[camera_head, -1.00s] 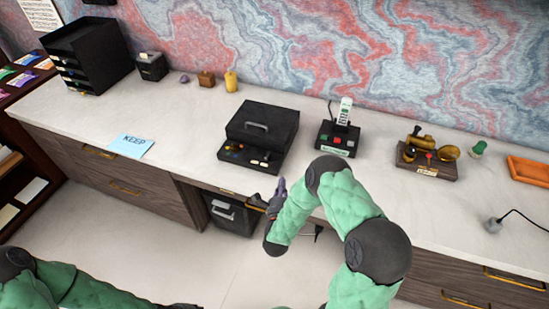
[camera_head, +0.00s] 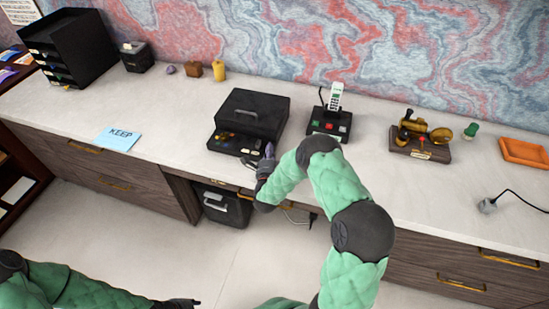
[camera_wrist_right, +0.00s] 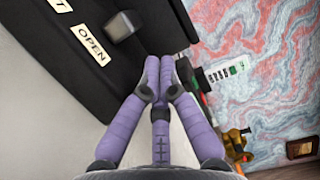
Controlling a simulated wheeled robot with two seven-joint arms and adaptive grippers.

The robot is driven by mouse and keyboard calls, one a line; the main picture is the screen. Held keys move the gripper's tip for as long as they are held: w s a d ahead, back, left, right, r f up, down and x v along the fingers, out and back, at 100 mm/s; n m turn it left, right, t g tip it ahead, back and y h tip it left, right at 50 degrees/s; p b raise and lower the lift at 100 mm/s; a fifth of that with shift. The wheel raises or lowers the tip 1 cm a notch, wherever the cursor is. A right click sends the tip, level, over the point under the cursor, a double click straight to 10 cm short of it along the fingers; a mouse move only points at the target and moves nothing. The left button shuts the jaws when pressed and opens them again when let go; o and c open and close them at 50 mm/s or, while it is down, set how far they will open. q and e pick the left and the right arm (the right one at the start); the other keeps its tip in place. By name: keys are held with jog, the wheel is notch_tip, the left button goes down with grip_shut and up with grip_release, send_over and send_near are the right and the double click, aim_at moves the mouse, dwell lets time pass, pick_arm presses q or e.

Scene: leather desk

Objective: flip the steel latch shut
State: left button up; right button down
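A black box (camera_head: 250,115) with a handle on its lid stands on the desk; small parts sit along its front ledge. A grey metal block (camera_wrist_right: 118,22), seemingly the steel latch, sits beside OPEN. My right gripper (camera_head: 268,152) is at the box's front right corner. Its purple fingers (camera_wrist_right: 158,65) are drawn together, empty, apart from the block. My left gripper (camera_head: 180,303) is low at the bottom edge; its fingers are unclear.
A phone on a black base (camera_head: 330,120) stands right of the box, then a brass device (camera_head: 420,140) and an orange tray (camera_head: 525,153). A blue KEEP card (camera_head: 117,139) lies left on clear desktop. A black case (camera_head: 225,205) stands below the desk.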

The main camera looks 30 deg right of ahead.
aim_at(255, 146)
jog(key=shift+w+a, duration=0.55)
jog(key=shift+w, duration=0.1)
jog(key=w+a+b, duration=0.2)
jog(key=w, duration=0.1)
jog(key=shift+a+f, duration=0.15)
jog(key=shift+a, duration=0.25)
jog(key=shift+w+a, duration=0.2)
jog(key=shift+w, duration=0.05)
jog(key=shift+d+r, duration=0.1)
jog(key=shift+r, duration=0.1)
